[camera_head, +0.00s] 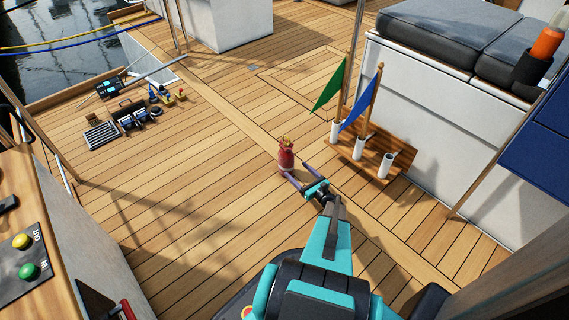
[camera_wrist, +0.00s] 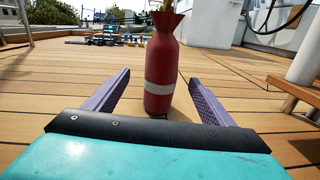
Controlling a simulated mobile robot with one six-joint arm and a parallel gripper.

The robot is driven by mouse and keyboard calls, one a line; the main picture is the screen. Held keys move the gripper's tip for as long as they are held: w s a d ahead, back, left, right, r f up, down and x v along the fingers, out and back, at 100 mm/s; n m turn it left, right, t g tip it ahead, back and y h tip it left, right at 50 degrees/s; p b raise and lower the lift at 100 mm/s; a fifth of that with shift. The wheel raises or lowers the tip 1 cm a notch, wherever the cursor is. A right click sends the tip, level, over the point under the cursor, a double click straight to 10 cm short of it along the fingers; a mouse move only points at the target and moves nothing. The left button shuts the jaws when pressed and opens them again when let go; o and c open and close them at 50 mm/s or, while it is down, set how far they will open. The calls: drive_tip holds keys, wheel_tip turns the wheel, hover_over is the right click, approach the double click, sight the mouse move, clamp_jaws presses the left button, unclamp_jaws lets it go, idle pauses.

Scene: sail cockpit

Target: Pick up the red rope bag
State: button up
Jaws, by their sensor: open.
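The red rope bag (camera_head: 286,157) stands upright on the wooden deck, near the middle of the head view. It has a pale band around it and a gathered top with something tan sticking out. In the wrist view the bag (camera_wrist: 161,68) stands just ahead, its top cut by the picture's upper edge. My gripper (camera_head: 293,175) is open and low over the deck. In the wrist view its two purple fingers (camera_wrist: 158,88) are spread, one on each side of the bag's lower part. I see gaps between the bag and both fingers. Nothing is held.
A wooden flag holder (camera_head: 349,153) with white tubes and a green and a blue flag stands right of the bag. A white bench (camera_head: 420,107) with grey cushions is behind it. Tools (camera_head: 135,115) lie at the far left. The deck left of the bag is clear.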

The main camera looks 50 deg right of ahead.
sight(291, 165)
drive_tip(key=shift+w, duration=0.15)
drive_tip(key=shift+w+d+b, duration=0.2)
drive_tip(key=shift+w+b, duration=0.2)
drive_tip(key=shift+w, duration=1)
drive_tip(key=shift+w+d+b, duration=0.25)
drive_tip(key=shift+w+b, duration=0.1)
drive_tip(key=shift+w, duration=1)
drive_tip(key=shift+w+d+b, duration=0.2)
drive_tip(key=shift+w+b, duration=0.2)
drive_tip(key=shift+w, duration=1)
drive_tip(key=shift+w+d+f+b, duration=0.1)
drive_tip(key=shift+w+d+b, duration=0.05)
drive_tip(key=shift+w+b, duration=0.3)
drive_tip(key=w+b, duration=0.1)
drive_tip(key=w, duration=0.1)
drive_tip(key=w+b, duration=0.1)
drive_tip(key=w, duration=0.1)
drive_tip(key=shift+w+d, duration=0.1)
drive_tip(key=shift+d, duration=0.3)
